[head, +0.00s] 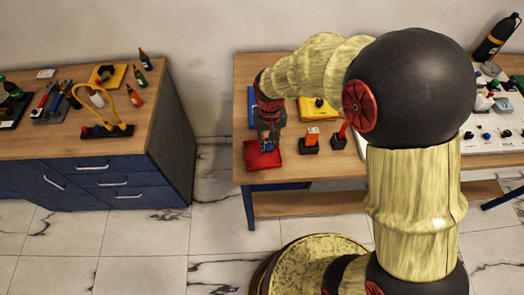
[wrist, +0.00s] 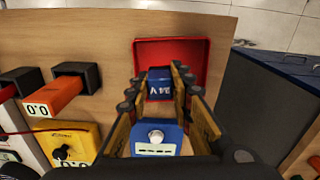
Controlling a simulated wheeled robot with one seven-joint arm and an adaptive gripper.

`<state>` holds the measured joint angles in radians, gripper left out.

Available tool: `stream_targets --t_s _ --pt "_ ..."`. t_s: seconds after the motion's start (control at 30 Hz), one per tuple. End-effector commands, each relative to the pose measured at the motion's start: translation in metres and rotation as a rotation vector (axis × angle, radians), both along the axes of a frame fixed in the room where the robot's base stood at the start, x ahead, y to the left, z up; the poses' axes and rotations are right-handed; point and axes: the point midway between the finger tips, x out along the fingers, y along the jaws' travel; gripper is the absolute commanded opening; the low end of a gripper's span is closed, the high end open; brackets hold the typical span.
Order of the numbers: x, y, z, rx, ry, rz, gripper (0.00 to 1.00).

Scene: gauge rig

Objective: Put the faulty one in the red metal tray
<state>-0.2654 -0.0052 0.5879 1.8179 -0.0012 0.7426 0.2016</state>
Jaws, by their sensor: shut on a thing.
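My gripper (wrist: 158,84) is shut on a small blue block with white lettering (wrist: 159,88), held between the fingertips. In the head view my gripper (head: 268,138) is low over the red metal tray (head: 262,160), at the table's front left corner. In the wrist view the tray (wrist: 195,44) lies beyond and around the block. Whether the block touches the tray floor I cannot tell.
A blue box with a white knob (wrist: 155,138) is on the table behind the gripper. A yellow box (head: 318,108) and a red-handled item in a black holder (head: 340,135) stand to the right. A separate blue-drawered bench (head: 100,170) holds tools and bottles at left.

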Motion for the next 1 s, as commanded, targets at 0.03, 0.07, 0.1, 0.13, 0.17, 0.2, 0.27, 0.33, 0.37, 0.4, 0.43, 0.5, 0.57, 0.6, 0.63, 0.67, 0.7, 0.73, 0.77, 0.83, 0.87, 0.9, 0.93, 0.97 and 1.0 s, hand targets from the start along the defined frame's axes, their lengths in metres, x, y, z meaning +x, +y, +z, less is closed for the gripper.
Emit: stream_targets --t_s 0.03,0.07,0.1,0.13,0.17,0.2,0.27,0.33,0.37,0.4,0.43,0.5,0.57,0.6,0.63,0.67,0.7,0.73,0.77,0.83,0.87,0.9,0.93,0.97,1.0 --pt "0.002 0.005 -0.008 0.0 0.002 0.002 0.0" --pt "0.004 0.007 -0.011 0.0 0.001 0.002 0.0" --pt "0.006 0.01 -0.014 0.0 0.0 0.001 0.0" --pt "0.007 0.011 -0.016 0.0 0.0 0.001 0.0" --pt "0.008 0.012 -0.017 0.0 -0.001 0.0 0.0" --pt "0.008 0.013 -0.018 0.0 -0.001 0.0 0.0" --pt "0.009 0.015 -0.02 0.0 -0.001 0.0 0.0" --pt "0.011 0.018 -0.024 0.0 -0.001 0.001 0.0" --pt "0.011 0.019 -0.027 0.0 -0.001 0.001 0.0" --pt "0.013 0.022 -0.032 0.0 0.0 0.002 0.0" --pt "0.012 0.021 -0.037 0.0 0.002 0.0 0.0" --pt "0.012 0.021 -0.048 0.0 0.001 0.0 0.0" --pt "0.012 0.021 -0.056 0.0 0.001 0.0 0.0" --pt "0.012 0.021 -0.058 0.0 0.0 0.0 0.0" --pt "0.012 0.021 -0.059 0.0 -0.001 0.0 0.0" --pt "0.013 0.021 -0.059 0.0 -0.001 0.0 0.0" --pt "0.013 0.021 -0.059 0.0 -0.002 0.0 0.0" --pt "0.013 0.021 -0.058 0.0 -0.002 0.0 0.0" --pt "0.013 0.021 -0.058 0.0 -0.002 0.0 0.0" --pt "0.013 0.021 -0.058 0.0 -0.002 0.0 0.0" --pt "0.013 0.021 -0.058 0.0 -0.002 0.0 0.0" --pt "0.012 0.021 -0.059 0.0 -0.001 0.0 0.0" --pt "0.012 0.021 -0.06 0.0 -0.001 0.0 0.0" --pt "0.012 0.021 -0.061 0.0 -0.001 0.0 0.0" --pt "0.012 0.021 -0.062 0.0 -0.001 0.0 0.23"
